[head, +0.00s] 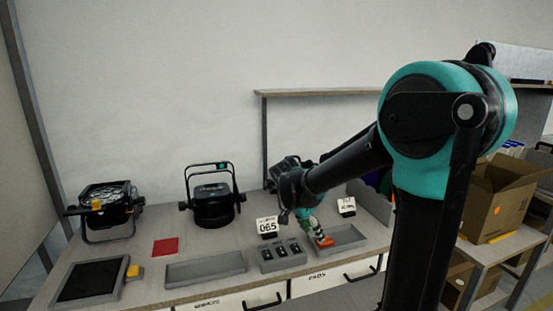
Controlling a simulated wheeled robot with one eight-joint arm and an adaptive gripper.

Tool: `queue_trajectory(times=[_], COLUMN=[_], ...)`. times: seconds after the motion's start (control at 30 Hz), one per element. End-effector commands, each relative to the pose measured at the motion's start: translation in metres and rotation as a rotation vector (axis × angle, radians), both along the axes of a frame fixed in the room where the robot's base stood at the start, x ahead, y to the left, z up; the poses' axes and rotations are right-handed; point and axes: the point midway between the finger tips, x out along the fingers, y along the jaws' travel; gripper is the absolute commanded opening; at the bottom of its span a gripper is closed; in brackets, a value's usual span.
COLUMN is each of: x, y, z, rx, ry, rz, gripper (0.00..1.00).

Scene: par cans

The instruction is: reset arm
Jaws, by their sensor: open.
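My gripper (318,230) hangs at the end of my arm, pointing down over the workbench. It is small in the head view and the gap between its fingers is hard to make out. An orange-red piece (325,242) lies right below the fingertips, at the left end of a shallow grey tray (350,237). I cannot tell whether the fingers touch it. My arm reaches from the right across the view and hides part of the bench's back right.
On the workbench (150,283) stand two black par cans (212,208) (105,211). A red square (165,246), an empty grey tray (205,268), a black-lined tray (90,282), a slotted grey block (282,254) and a "065" sign (267,226) are also there. Cardboard boxes (500,197) stand right.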

Motion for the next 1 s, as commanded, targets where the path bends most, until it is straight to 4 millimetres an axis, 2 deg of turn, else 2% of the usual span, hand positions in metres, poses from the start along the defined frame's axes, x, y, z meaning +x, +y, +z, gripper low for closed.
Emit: queue_trajectory(times=[0.27, 0.4, 0.63, 0.77, 1.0], x=[-0.051, -0.092, -0.148, -0.163, -0.164], y=[-0.039, -0.059, -0.073, -0.074, -0.075], z=[-0.025, -0.047, -0.078, -0.087, -0.088], rx=[0.079, 0.119, 0.116, 0.098, 0.096], ry=[0.066, 0.072, 0.027, 0.002, 0.002], rz=[0.285, 0.518, 0.849, 0.953, 0.959], gripper=[0.54, 0.54, 0.54, 0.54, 0.54])
